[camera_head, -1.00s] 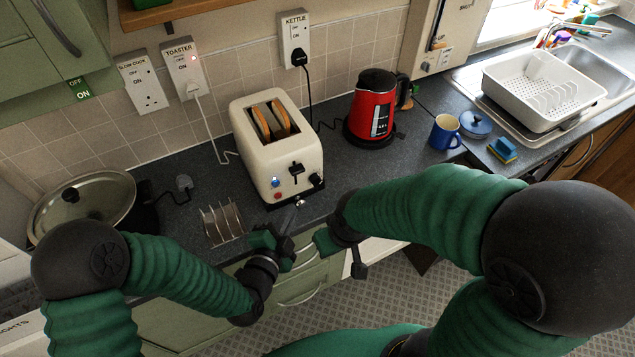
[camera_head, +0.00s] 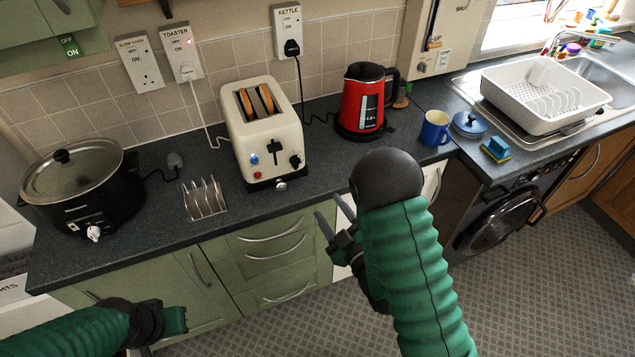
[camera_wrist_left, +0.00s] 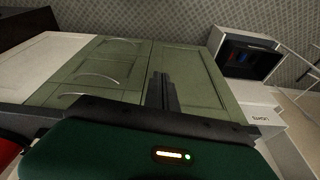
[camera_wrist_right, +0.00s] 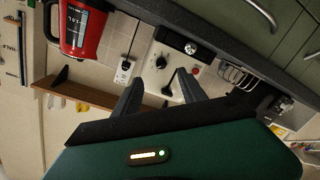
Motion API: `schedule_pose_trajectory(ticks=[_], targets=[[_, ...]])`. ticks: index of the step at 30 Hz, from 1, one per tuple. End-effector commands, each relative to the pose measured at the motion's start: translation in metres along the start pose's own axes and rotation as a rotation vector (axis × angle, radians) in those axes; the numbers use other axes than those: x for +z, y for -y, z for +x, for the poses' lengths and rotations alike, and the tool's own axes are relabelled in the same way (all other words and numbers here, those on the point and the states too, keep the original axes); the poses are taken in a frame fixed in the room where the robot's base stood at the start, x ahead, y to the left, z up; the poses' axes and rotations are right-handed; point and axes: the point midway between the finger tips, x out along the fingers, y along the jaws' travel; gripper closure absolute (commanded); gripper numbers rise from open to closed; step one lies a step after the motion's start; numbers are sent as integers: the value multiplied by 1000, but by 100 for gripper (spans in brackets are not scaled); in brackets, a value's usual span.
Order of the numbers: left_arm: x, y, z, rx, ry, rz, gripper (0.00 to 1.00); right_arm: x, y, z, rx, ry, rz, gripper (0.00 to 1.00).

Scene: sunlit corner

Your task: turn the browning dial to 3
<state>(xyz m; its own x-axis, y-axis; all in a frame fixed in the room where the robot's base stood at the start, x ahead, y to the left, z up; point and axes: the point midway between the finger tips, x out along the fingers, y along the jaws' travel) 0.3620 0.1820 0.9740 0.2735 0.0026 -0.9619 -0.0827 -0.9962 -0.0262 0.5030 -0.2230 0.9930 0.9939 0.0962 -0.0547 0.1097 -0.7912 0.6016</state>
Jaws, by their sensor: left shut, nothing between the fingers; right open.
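The cream toaster (camera_head: 262,130) stands on the dark counter with two bread slices (camera_head: 255,98) in its slots. Its black browning dial (camera_head: 295,161) is at the right of the front face, beside the black lever (camera_head: 275,148). The dial also shows in the right wrist view (camera_wrist_right: 161,62); its setting is too small to read. My right gripper (camera_head: 331,215) is open and empty, in front of the counter, right of and below the toaster. In the right wrist view its fingers (camera_wrist_right: 160,84) point toward the toaster front. My left gripper (camera_head: 174,320) is shut and empty, low before the green cupboards.
A toast rack (camera_head: 205,200) stands left of the toaster, and a slow cooker (camera_head: 85,190) farther left. A red kettle (camera_head: 358,100) stands to the right. A chrome knob (camera_head: 281,185) sits low at the toaster's front.

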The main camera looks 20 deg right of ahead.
Motion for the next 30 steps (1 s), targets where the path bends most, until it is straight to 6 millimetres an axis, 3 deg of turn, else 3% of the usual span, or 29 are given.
schedule_pose_trajectory(ticks=[4, 7, 12, 20, 22, 30], targets=[[16, 9, 0, -3, 43, -93, 100, -5, 1, -1, 28, -56, -26, 51], [20, 8, 13, -3, 44, -93, 100, -4, 2, 11, 31, -61, -26, 51], [30, 4, 51, -6, 43, -87, 100, 2, 3, 34, 33, -62, -23, 51], [45, 3, 108, -5, 42, -84, 100, 1, 1, 51, 34, -61, -20, 51], [42, 3, 95, -5, 43, -84, 100, -10, -6, 67, 29, -57, -21, 51], [40, 3, 89, -5, 42, -84, 100, -14, -8, 135, 28, -55, -20, 51]])
